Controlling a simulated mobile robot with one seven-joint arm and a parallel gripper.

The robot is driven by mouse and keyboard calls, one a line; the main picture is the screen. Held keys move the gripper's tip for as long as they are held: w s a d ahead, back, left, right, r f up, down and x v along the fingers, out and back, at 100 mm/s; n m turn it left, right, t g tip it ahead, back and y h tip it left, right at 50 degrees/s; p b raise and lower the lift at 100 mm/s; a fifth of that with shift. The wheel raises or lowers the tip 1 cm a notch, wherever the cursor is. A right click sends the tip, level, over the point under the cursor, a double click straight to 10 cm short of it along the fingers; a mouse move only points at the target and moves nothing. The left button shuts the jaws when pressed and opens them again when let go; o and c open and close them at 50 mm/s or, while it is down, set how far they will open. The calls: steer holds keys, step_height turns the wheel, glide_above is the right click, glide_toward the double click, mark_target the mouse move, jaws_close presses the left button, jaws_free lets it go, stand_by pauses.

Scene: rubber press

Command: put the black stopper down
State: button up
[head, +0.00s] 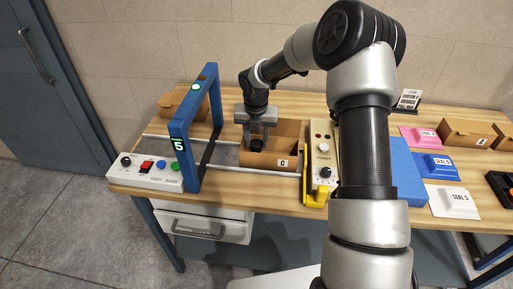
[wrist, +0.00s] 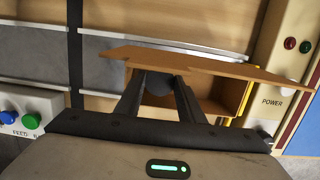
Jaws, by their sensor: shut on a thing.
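The black stopper (head: 257,144) is held between the fingers of my gripper (head: 257,134) at the open cardboard box labelled C. It also shows as a dark round shape in the wrist view (wrist: 159,84), between the two fingertips. My gripper is shut on it. The box (head: 260,164) stands on the conveyor between its two rails, with its label facing front. In the wrist view its brown flap (wrist: 215,70) lies close to the fingers. I cannot tell whether the stopper touches anything in the box.
A blue arch (head: 193,125) showing a green 5 stands left of the box. A control panel (head: 145,172) is in front of it. A power unit (head: 323,155) is close on the right. Seal pads (head: 452,201) and more boxes lie further right.

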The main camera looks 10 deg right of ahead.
mark_target(257, 144)
steer(key=shift+f, duration=1.75)
steer(key=shift+f, duration=0.2)
steer(key=o, duration=0.8)
steer(key=shift+c, duration=0.2)
steer(key=r, duration=0.4)
steer(key=s+r, duration=0.1)
steer(key=r, duration=0.3)
steer(key=s+r, duration=0.1)
steer(key=r, duration=0.3)
steer(key=shift+a+r, duration=0.15)
steer(key=shift+a, duration=0.1)
